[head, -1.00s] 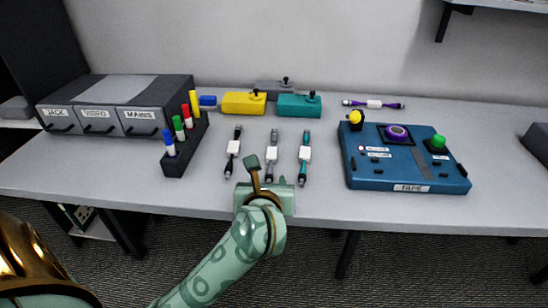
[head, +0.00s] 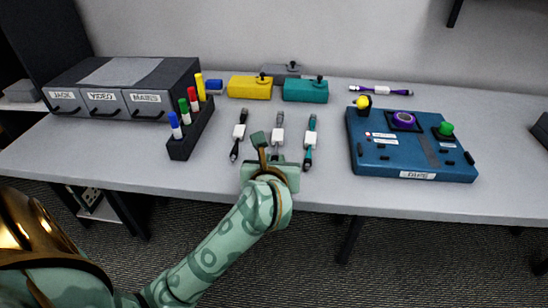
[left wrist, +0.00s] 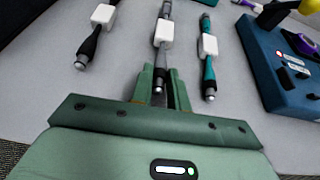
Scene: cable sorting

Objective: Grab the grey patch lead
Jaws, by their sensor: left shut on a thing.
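The grey patch lead (head: 277,132) lies on the table between a black lead (head: 239,135) and a teal lead (head: 311,140); each has a white tag. In the left wrist view the grey lead (left wrist: 165,12) runs away from me, its near end between the two green fingers of my left gripper (left wrist: 160,84). The gripper is shut on that end, low at the table's front edge. In the head view my left gripper (head: 270,160) hides the near end of the grey lead. My right gripper is not in view.
A purple lead (head: 381,90) lies at the back. A blue console (head: 405,160) stands right, a marker rack (head: 190,140) and labelled drawers (head: 105,103) left. Yellow (head: 250,88) and teal (head: 306,90) boxes stand behind the leads. The black and teal leads flank the gripper closely.

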